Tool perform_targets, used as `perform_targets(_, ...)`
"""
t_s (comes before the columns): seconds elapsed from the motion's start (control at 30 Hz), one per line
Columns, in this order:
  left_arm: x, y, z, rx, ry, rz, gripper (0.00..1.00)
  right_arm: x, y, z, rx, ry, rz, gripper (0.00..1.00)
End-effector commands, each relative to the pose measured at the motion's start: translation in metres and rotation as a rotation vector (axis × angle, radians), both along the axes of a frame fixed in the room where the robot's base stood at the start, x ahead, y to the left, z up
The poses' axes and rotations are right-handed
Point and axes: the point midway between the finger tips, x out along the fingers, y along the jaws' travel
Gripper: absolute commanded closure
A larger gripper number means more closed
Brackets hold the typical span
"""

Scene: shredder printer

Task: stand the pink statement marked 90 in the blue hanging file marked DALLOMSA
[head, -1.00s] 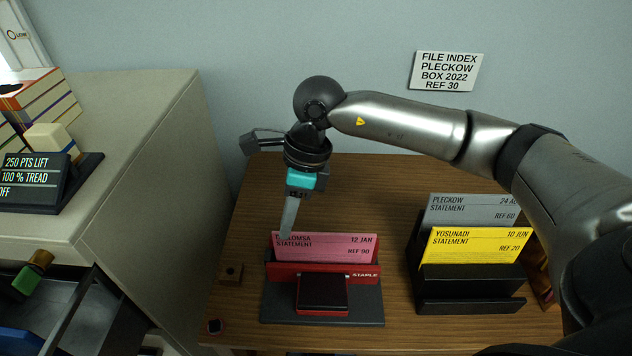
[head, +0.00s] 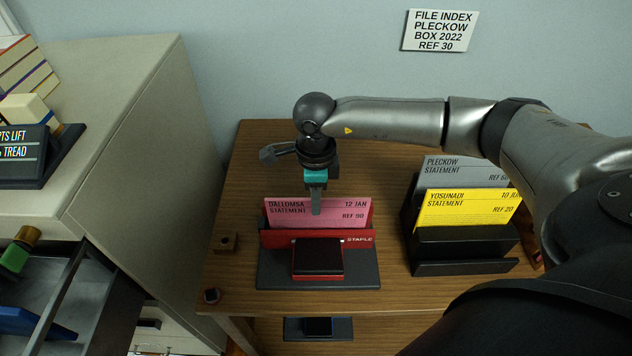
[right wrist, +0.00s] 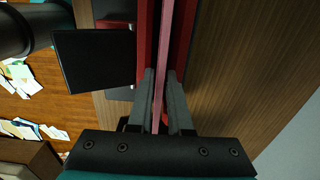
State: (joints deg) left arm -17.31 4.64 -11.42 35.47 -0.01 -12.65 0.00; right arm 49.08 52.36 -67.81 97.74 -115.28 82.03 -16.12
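The pink statement (head: 335,213), printed DALLOMSA, 12 JAN and REF 90, stands upright in the red slot of the stapler-like device (head: 318,257) on the wooden table. My left gripper is not in view.
A black rack (head: 465,250) with a yellow statement (head: 465,208) and a grey statement (head: 460,170) stands to the right. The beige cabinet (head: 125,110) with its open drawer (head: 85,290) is at left. Small blocks (head: 225,242) lie near the table's left edge.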

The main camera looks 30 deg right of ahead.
Motion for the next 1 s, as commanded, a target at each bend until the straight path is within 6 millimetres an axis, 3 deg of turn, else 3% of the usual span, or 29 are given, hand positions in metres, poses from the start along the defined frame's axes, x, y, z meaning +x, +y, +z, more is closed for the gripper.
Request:
perform_targets(0.1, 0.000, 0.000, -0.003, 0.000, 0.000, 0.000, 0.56, 0.000, 0.000, -0.017, 0.001, 0.002, 0.000, 0.82)
perform_targets(0.3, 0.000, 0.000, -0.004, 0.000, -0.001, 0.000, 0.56, 0.000, 0.000, -0.030, 0.000, 0.000, 0.001, 0.82)
perform_targets(0.57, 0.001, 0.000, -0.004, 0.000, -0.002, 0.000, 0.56, 0.000, 0.000, -0.031, 0.000, 0.000, 0.000, 0.82)
perform_targets(0.77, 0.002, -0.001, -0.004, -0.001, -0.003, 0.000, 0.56, 0.000, 0.000, -0.031, 0.001, -0.001, 0.000, 1.00)
perform_targets(1.0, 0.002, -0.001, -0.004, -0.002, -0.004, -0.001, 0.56, 0.000, 0.000, -0.031, 0.001, -0.001, 0.000, 1.00)
